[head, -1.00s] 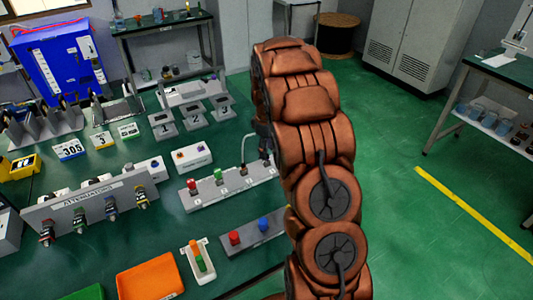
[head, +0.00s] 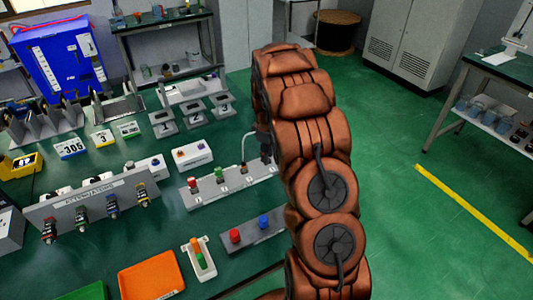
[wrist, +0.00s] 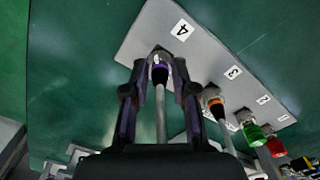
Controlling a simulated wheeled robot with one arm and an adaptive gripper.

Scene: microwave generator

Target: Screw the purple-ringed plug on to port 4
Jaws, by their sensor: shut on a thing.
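In the wrist view, the purple-ringed plug (wrist: 160,73) with its grey cable sits between the fingertips of my gripper (wrist: 160,78). My gripper is shut on it, with one finger on each side. The plug's front end meets the metal fitting of port 4 (wrist: 158,54), below the "4" label on the grey port panel (wrist: 190,50). I cannot tell how far it is threaded. In the head view, the port panel (head: 205,198) stands on the green table; my arm hides its right end and most of my gripper (head: 264,140).
An orange-ringed plug (wrist: 215,101) with a cable is on port 3, close to the right finger. A green cap (wrist: 253,131) and a red cap (wrist: 276,148) are on the ports beyond. A block with red and blue knobs (head: 262,231) stands in front of the panel.

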